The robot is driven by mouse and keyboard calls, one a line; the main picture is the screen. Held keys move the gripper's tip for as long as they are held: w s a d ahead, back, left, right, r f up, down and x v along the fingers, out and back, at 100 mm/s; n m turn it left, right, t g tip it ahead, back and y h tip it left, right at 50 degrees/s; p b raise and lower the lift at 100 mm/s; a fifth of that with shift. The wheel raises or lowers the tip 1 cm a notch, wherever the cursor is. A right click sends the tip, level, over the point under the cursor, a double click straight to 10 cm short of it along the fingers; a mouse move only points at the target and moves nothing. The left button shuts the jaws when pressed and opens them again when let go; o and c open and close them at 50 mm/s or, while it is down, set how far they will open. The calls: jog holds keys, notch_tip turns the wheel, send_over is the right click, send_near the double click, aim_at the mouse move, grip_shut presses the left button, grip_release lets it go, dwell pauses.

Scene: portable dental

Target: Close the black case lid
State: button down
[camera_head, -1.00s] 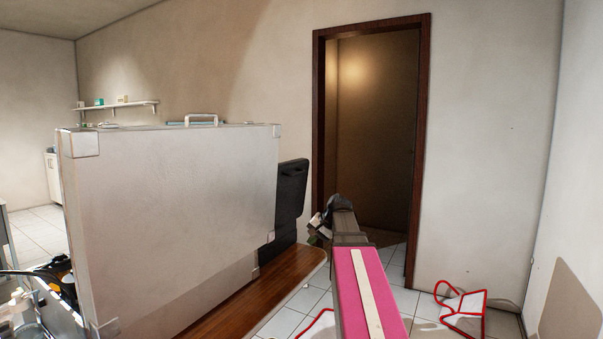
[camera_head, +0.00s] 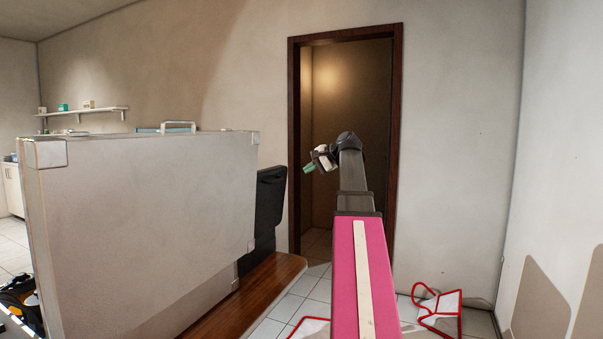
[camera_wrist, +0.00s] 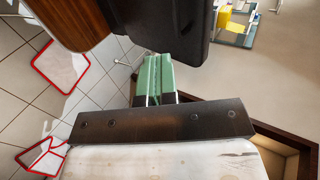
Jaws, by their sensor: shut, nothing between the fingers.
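The black case lid (camera_head: 271,205) stands upright on the wooden table, behind the right end of a large light-grey case lid. In the wrist view the black case (camera_wrist: 165,28) fills the top middle, just past my fingertips. My gripper (camera_head: 309,169) is raised to the right of the black lid, in front of the doorway. Its green fingers are together and empty, and they also show in the wrist view (camera_wrist: 158,78). In the head view the gripper is apart from the lid. The front of the black case is hidden behind the grey lid.
The upright grey lid (camera_head: 140,230) blocks much of the left. The wooden table (camera_head: 255,295) ends below the black lid. A door frame (camera_head: 396,140) stands behind my arm. A red-edged white item (camera_head: 440,308) lies on the tiled floor.

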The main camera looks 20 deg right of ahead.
jog(key=r+x, duration=0.1)
jog(key=x, duration=1)
jog(key=shift+w+a, duration=0.6)
